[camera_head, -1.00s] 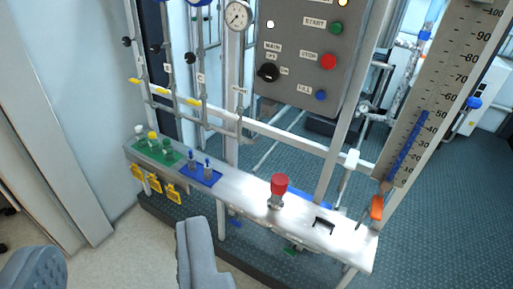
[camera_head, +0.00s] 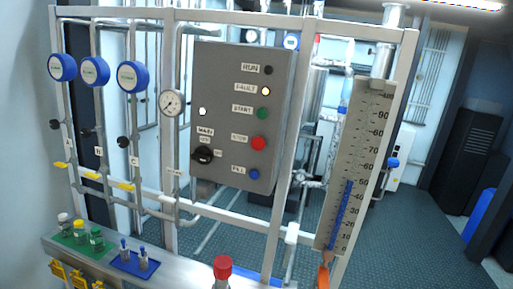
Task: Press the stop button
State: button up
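The red stop button (camera_head: 259,142) is on the right side of the grey control panel (camera_head: 225,90), beside a small label that seems to read STOP. It sits below the green start button (camera_head: 263,114) and above the blue fill button (camera_head: 255,174). Nothing covers it. The black main switch (camera_head: 202,155) is to its left. The fault lamp (camera_head: 266,91) is lit, and the run lamp (camera_head: 269,70) is dark. My gripper is not in view.
A metal frame surrounds the panel. Blue gauges (camera_head: 95,71) hang at left, and a white dial (camera_head: 172,103) is next to the panel. A graduated scale (camera_head: 360,150) stands at right. A shelf (camera_head: 185,270) with a red-topped item (camera_head: 222,267) runs below.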

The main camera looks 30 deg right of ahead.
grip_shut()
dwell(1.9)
